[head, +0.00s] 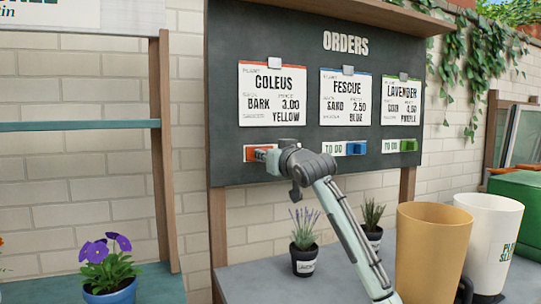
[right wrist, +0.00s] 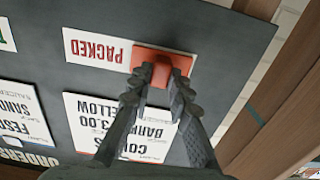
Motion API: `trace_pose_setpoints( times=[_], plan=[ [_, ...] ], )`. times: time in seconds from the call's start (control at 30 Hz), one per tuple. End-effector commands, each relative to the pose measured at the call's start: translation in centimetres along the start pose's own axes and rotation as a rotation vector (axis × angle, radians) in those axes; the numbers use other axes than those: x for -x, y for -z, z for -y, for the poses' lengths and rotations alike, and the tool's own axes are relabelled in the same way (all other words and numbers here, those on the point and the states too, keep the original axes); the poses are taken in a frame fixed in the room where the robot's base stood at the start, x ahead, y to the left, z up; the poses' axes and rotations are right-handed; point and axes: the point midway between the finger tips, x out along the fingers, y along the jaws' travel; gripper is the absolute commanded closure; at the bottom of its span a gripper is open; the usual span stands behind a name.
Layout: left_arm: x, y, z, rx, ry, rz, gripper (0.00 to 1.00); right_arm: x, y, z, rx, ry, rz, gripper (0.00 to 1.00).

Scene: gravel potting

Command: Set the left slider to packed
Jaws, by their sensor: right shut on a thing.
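The left slider is an orange-red block (head: 251,153) under the Coleus card on the dark orders board (head: 225,100). In the right wrist view, which is upside down, its knob (right wrist: 161,74) sits at the right end of a white label (right wrist: 97,48) reading PACKED, fully uncovered. My right gripper (right wrist: 162,90) is shut on the knob, one finger on each side. In the head view my right gripper (head: 268,155) hides part of the slider and its label. My left gripper is not in view.
The blue slider (head: 356,148) and green slider (head: 408,145) sit right of TO DO labels. Below the board are a potted lavender (head: 305,262), another small plant (head: 372,218), a tan container (head: 432,250) and a white container (head: 493,240). A purple pansy (head: 108,275) stands at left.

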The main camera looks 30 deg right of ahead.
Motion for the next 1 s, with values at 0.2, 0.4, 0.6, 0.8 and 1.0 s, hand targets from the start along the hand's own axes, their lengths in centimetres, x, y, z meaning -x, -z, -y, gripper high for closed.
trace_pose_setpoints(
  times=[0.2, 0.4, 0.6, 0.8, 1.0],
  plan=[
    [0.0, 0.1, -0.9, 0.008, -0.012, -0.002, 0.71, 0.0, -0.2, 0.4, 0.0, 0.009, 0.003, 0.71],
    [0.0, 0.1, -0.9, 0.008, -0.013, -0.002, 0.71, 0.0, -0.1, 0.3, 0.0, 0.007, 0.002, 0.6],
    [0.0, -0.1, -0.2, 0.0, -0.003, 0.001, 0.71, 0.1, -0.1, 0.2, 0.0, 0.005, 0.001, 0.6],
    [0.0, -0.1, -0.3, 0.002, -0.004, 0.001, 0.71, 2.5, -0.1, 0.2, 0.002, 0.006, 0.0, 0.6],
    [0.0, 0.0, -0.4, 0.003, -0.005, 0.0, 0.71, 6.9, -0.1, 0.2, 0.002, 0.006, 0.0, 0.6]
  ],
)
